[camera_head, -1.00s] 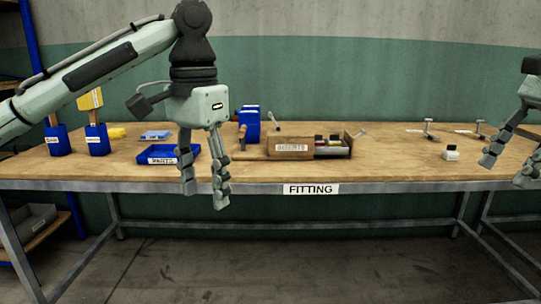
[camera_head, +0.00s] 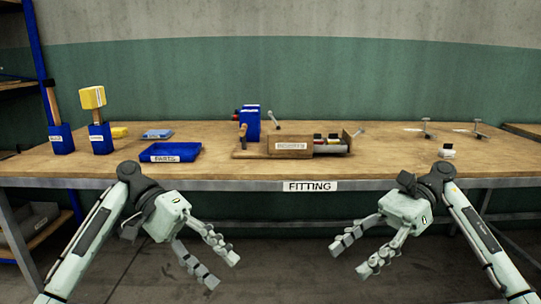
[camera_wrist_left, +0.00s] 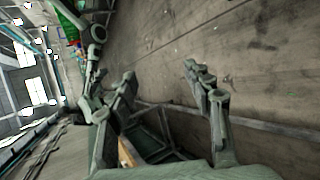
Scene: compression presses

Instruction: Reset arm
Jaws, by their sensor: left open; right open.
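My left gripper (camera_head: 224,270) is open and empty in front of the bench, below its front edge, with its fingers pointing down and to the right. My right gripper (camera_head: 348,260) is open and empty, also below the bench edge, with its fingers pointing down and to the left. The two grippers face each other with a gap between them. In the left wrist view, the left gripper's fingers (camera_wrist_left: 160,82) are spread with nothing between them but the floor (camera_wrist_left: 160,40) behind.
The wooden bench (camera_head: 230,172) labelled FITTING stands behind both arms. On it are a blue parts tray (camera_head: 170,152), a blue press (camera_head: 250,123), a wooden box (camera_head: 290,147), two labelled blue holders and a small white block (camera_head: 447,152). The floor in front is clear.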

